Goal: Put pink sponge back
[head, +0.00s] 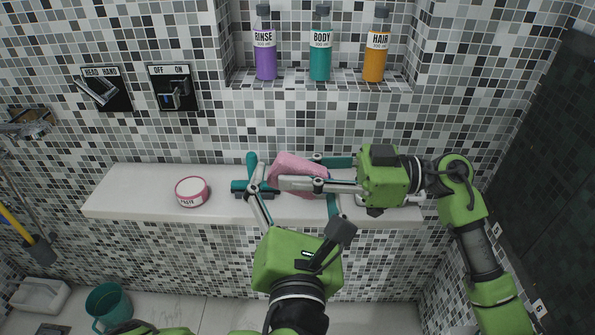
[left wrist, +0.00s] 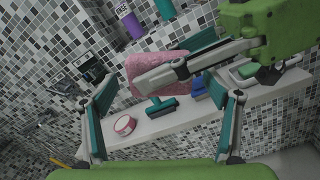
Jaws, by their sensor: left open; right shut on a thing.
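The pink sponge (head: 292,163) is held above the white ledge (head: 135,190) by my right gripper (head: 302,172), which reaches in from the right. One finger of it crosses in front of the sponge and hides part of it. The sponge also shows in the left wrist view (left wrist: 148,66), beyond my left gripper's fingers. My left gripper (head: 293,186) is open, with its fingers spread on either side below the sponge. I cannot tell whether it touches the sponge.
A round pink-rimmed tin (head: 192,191) stands on the ledge at left. A teal tool (left wrist: 162,106) and a blue item (left wrist: 199,86) lie on it near the sponge. Purple (head: 265,60), teal (head: 320,62) and orange (head: 376,62) bottles stand in the niche above.

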